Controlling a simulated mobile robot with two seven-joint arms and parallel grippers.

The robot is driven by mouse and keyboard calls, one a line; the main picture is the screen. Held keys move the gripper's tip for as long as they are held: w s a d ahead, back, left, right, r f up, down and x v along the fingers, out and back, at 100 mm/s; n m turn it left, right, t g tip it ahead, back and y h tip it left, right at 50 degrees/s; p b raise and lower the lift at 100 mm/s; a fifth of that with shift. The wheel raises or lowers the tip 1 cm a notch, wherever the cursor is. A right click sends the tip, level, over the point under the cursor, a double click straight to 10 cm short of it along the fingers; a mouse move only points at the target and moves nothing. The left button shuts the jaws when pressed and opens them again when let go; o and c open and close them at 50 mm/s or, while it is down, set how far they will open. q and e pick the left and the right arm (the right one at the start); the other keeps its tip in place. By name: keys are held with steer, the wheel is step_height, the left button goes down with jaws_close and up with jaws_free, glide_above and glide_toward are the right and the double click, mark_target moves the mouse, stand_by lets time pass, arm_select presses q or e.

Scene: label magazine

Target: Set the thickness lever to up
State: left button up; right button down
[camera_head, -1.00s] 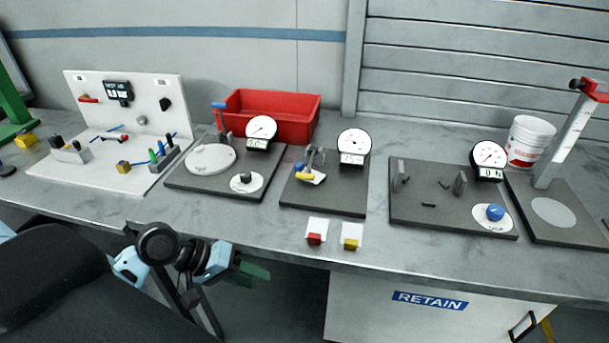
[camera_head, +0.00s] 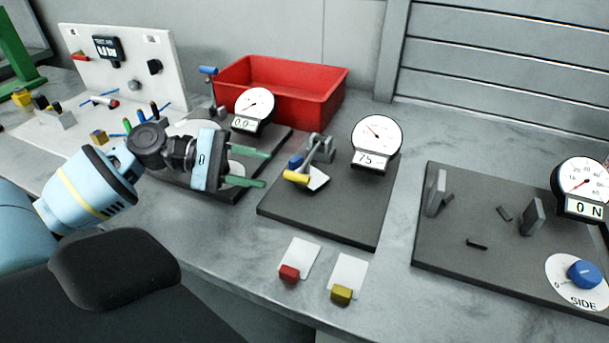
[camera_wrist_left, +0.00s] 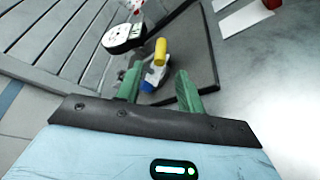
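The thickness lever (camera_head: 297,177) has a yellow grip and a grey arm on a small stand, with a blue part beside it. Its grip sits low, at the front left of the stand. A round dial (camera_head: 376,140) reading about 75 stands right of it. My left gripper (camera_head: 267,168) has two green fingers, spread apart and empty, pointing at the lever from the left, with a gap to the grip. In the left wrist view the yellow grip (camera_wrist_left: 160,52) shows beyond and between the fingertips (camera_wrist_left: 157,72). My right gripper is not in view.
The lever stands on a dark plate (camera_head: 345,222). A red bin (camera_head: 318,100) is behind. Red (camera_head: 289,273) and yellow (camera_head: 341,295) blocks lie on white cards in front. A dial (camera_head: 253,105) stands behind my left gripper. A blue knob (camera_head: 584,274) is at right.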

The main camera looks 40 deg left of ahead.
mark_target(282, 174)
arm_select(q)
steer(key=shift+w+d, duration=0.1)
steer(key=shift+d, duration=0.45)
steer(key=shift+x, duration=3.35)
jaws_close()
